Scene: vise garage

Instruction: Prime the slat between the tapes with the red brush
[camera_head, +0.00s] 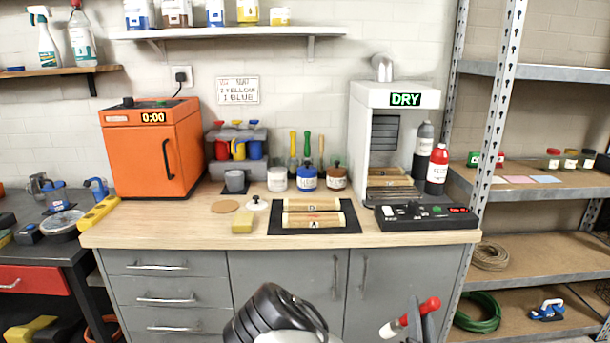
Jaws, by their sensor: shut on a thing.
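Two pale wooden slats lie on a black mat (275,228) on the workbench. The rear slat (295,205) is marked D and the front slat (295,219) is marked A. Both have bands near their ends, too small to read clearly as tape. My gripper (414,318) is low at the front right, before the cabinet and well apart from the slats. It is shut on the red brush (430,305), which is tilted, red end up right and pale end down left. My gripper partly hides its middle.
A white jar (277,180), blue jar (307,180) and brown jar (336,180) stand behind the mat, with other brushes (307,145) behind them. A drying cabinet (380,98) reading DRY holds more slats. A control box (425,216) and orange oven (150,150) flank the work area.

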